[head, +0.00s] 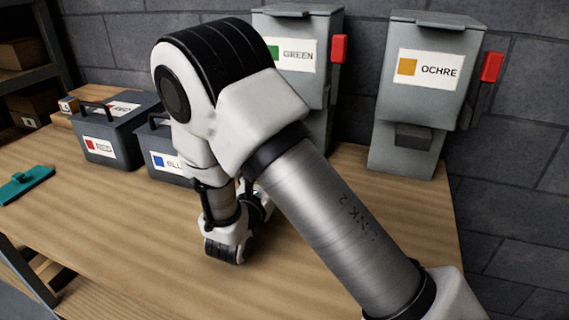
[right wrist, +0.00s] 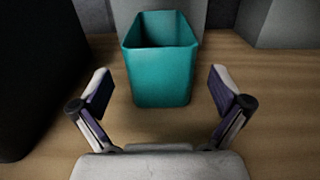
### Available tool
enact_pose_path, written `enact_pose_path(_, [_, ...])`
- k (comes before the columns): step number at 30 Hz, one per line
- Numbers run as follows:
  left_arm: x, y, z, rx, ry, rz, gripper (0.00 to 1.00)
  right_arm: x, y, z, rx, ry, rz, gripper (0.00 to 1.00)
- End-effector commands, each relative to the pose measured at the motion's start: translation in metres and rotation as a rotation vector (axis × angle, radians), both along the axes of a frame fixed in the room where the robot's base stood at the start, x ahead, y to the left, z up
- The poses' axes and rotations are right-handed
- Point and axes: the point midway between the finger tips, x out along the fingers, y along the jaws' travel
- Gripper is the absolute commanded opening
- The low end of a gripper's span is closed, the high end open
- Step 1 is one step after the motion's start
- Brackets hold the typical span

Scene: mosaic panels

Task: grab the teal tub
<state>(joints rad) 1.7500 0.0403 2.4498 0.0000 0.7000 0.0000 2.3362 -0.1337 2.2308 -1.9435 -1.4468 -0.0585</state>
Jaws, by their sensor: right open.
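The teal tub (right wrist: 162,88) is an open-topped, tapered container standing upright on the wooden table. It is straight ahead in the right wrist view, and its inside looks dark and empty. My right gripper (right wrist: 160,79) is open, with one finger to each side of the tub's front, apart from it and empty. In the head view my right arm hides the tub and most of the gripper. My left gripper is in neither view.
A red-labelled case (head: 118,145) and a blue-labelled case (head: 170,165) stand left of my arm. The green dispenser (head: 318,30) and ochre dispenser (head: 420,100) stand along the grey wall. A teal tool (head: 27,183) lies at the left table edge. The front table area is clear.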

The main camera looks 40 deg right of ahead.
Motion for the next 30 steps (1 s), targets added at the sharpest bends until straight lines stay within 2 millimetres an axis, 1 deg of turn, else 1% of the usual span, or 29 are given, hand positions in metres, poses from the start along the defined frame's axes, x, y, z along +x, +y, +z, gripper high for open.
enact_pose_path(4, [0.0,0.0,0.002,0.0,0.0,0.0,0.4,0.007,-0.015,0.0,0.003,0.0,-0.002,1.0])
enact_pose_path(10, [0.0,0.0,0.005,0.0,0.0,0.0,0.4,0.022,-0.044,0.0,0.003,0.0,-0.003,1.0])
enact_pose_path(12, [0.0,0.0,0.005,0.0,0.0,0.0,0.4,0.024,-0.047,0.0,0.0,0.0,-0.001,1.0])
enact_pose_path(17, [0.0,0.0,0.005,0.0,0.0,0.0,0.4,0.024,-0.047,0.0,-0.003,0.001,0.001,1.0])
enact_pose_path(18, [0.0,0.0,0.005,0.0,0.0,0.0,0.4,0.024,-0.047,0.0,-0.003,0.001,0.001,0.93])
enact_pose_path(20, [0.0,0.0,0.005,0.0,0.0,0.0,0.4,0.024,-0.047,0.0,-0.002,0.001,0.001,0.72])
enact_pose_path(21, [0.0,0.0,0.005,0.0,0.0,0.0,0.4,0.024,-0.047,0.0,-0.002,0.001,0.001,0.57])
enact_pose_path(23, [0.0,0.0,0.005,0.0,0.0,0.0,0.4,0.024,-0.047,0.0,-0.002,0.001,0.001,0.36])
enact_pose_path(24, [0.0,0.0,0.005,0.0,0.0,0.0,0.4,0.024,-0.047,0.0,-0.002,0.001,0.0,0.3])
enact_pose_path(30, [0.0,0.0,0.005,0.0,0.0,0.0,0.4,0.024,-0.047,0.0,-0.001,0.0,0.0,0.3])
